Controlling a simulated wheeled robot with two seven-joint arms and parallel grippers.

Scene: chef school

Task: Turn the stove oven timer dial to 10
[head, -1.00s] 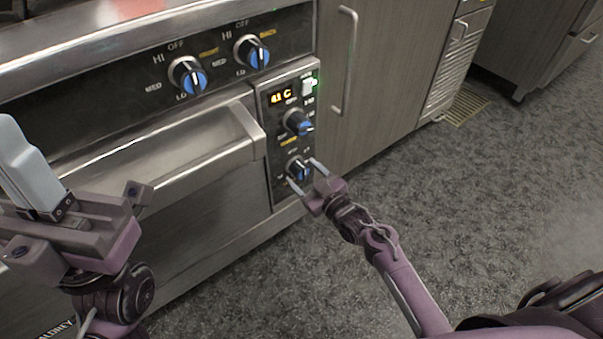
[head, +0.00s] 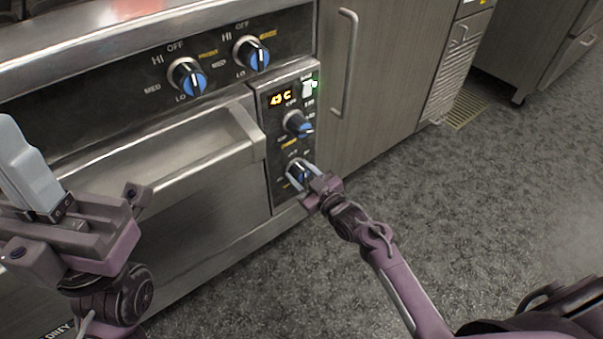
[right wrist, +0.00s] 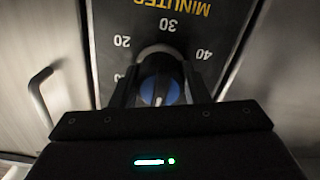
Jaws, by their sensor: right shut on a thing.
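The stove (head: 205,205) has a narrow control panel at its right end. The oven timer dial (head: 299,172) is the lowest knob there, dark with a blue face. In the right wrist view the timer dial (right wrist: 160,84) sits between the fingers, under upside-down "MINUTES" lettering and the numbers 20, 30 and 40. My right gripper (head: 302,174) is shut on the timer dial. The fingers hide part of its scale, so I cannot read its setting. My left gripper (head: 35,170) is at the left edge, away from the panel; its jaw opening cannot be judged.
The temperature dial (head: 298,124) and a lit display (head: 280,98) are just above the timer. Two burner knobs (head: 188,77) are on the upper panel. The oven door handle (head: 200,160) sticks out left of the timer. The grey floor (head: 480,220) at right is clear.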

